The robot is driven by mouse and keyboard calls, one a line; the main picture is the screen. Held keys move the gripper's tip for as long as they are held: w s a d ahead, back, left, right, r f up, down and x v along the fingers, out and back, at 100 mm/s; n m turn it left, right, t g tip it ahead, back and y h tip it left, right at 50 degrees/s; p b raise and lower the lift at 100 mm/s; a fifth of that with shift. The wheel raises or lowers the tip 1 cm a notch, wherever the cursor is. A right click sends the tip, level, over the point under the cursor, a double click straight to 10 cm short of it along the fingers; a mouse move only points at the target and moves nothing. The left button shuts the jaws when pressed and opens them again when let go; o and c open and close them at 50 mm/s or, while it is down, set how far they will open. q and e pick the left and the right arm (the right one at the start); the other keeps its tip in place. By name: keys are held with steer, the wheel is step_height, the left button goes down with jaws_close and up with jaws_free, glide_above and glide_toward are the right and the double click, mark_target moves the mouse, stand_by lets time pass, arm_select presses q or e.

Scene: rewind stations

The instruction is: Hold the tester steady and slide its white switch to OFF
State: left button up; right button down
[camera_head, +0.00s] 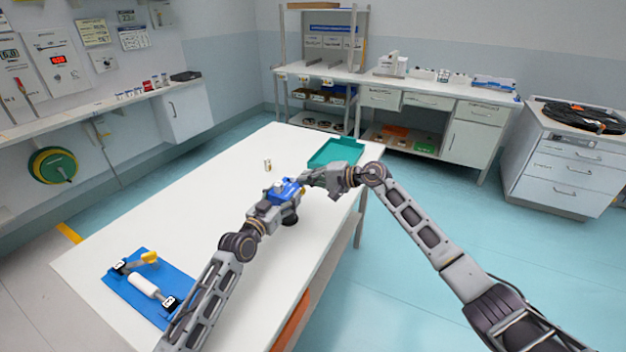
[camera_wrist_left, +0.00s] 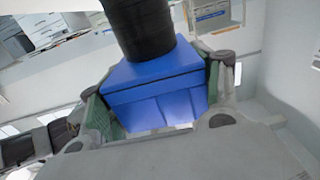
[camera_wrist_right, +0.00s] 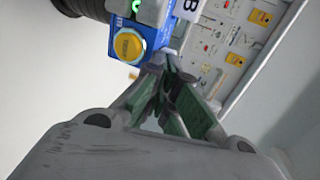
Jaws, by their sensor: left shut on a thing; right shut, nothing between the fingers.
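The blue tester (camera_head: 290,188) is held above the white table near its right side. My left gripper (camera_head: 276,197) is shut on it. In the left wrist view the tester's blue box (camera_wrist_left: 155,90) sits between the two fingers, with a black round part (camera_wrist_left: 140,28) beyond it. In the right wrist view the tester (camera_wrist_right: 150,34) shows a yellow button (camera_wrist_right: 128,46) and a green lit mark (camera_wrist_right: 136,6). My right gripper (camera_wrist_right: 165,80) is shut and empty, its tips close by the tester's edge; contact is unclear. I cannot make out the white switch for certain.
A teal tray (camera_head: 322,157) lies at the table's far right corner. A small cylinder (camera_head: 267,165) stands on the table (camera_head: 215,190) behind the tester. A blue mat (camera_head: 180,285) with a white roller (camera_head: 145,287) lies at the near left. The table's middle is clear.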

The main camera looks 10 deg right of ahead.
steer(key=shift+w+a, duration=0.1)
steer(key=shift+a, duration=0.1)
stand_by(0.3)
steer(key=shift+w+a, duration=0.55)
steer(key=shift+a, duration=0.35)
steer(key=shift+d, duration=0.1)
steer(key=f+v, duration=0.1)
steer(key=v, duration=1.2)
steer(key=shift+s+d, duration=0.35)
steer(key=shift+d, duration=0.05)
arm_select(q)
steer(key=o, duration=1.3)
